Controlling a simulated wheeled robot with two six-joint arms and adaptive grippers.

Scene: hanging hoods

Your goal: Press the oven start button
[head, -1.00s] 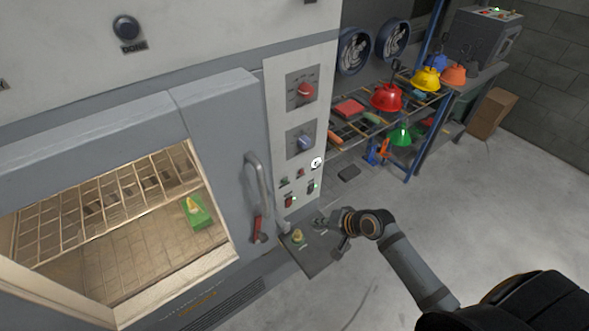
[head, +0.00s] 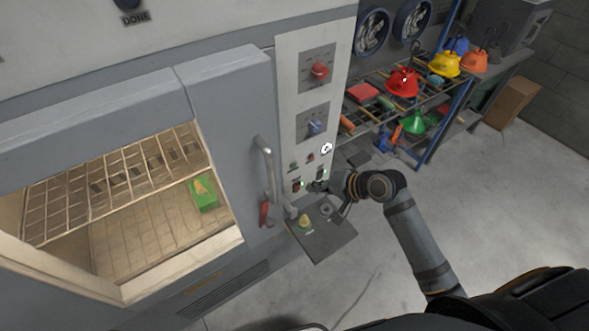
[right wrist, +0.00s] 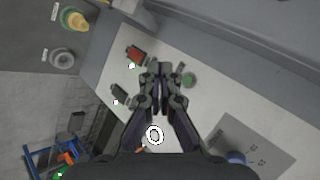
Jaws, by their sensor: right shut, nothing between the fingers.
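The oven (head: 215,95) stands at the left with a light control panel (head: 290,75) on its right side. Low on the panel are a small green button (head: 293,166), a small red button (head: 310,157) and a red rocker switch (head: 296,187). The right wrist view shows the green button (right wrist: 188,80) just right of my fingertips and the red rocker (right wrist: 135,54) to their left. My right gripper (head: 318,186) is shut and empty in front of the lower panel. I cannot tell whether it touches. In the right wrist view it hides part of the panel. My left gripper is not in view.
A small side shelf (head: 325,245) with a yellow knob (head: 304,221) juts out below the panel. The oven handle (head: 266,165) is left of the gripper. A rack with coloured hoods, including a red one (head: 403,82), stands to the right.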

